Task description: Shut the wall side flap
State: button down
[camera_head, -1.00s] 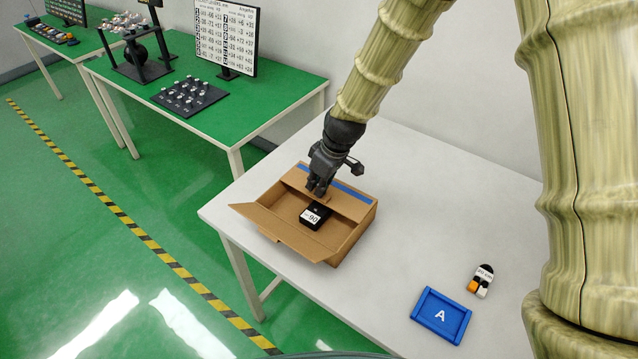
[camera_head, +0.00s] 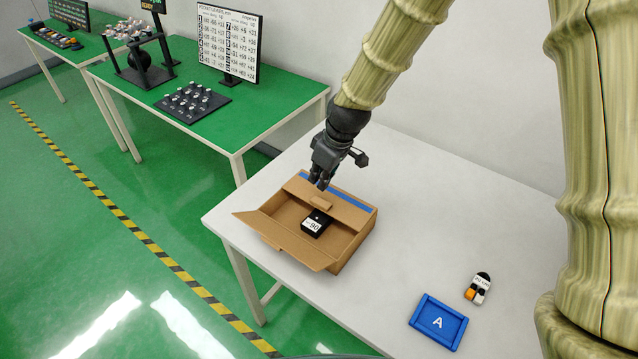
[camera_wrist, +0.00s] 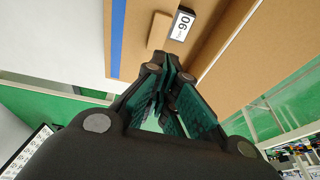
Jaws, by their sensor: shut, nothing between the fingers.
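An open cardboard box (camera_head: 350,248) stands on the white table. Its wall side flap (camera_head: 326,204), the one with the blue strip along its edge, is folded inward over the box and has a small tab at its free edge. The opposite flap (camera_head: 300,246) leans outward toward the table's front edge. A black item labelled 90 (camera_head: 316,223) lies inside the box; it also shows in the wrist view (camera_wrist: 181,26). My gripper (camera_head: 319,186) is shut and empty, just above the wall side flap, apart from it as far as I can tell.
A blue tray marked A (camera_head: 438,322) and a small black, white and orange item (camera_head: 477,288) lie on the right of the white table (camera_head: 420,220). A green table (camera_head: 270,107) with a rack and a sign board stands behind to the left.

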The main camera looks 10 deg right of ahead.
jog(key=s+b+v, duration=0.1)
jog(key=b+v, duration=0.1)
jog(key=v, duration=0.6)
jog(key=shift+a, duration=0.35)
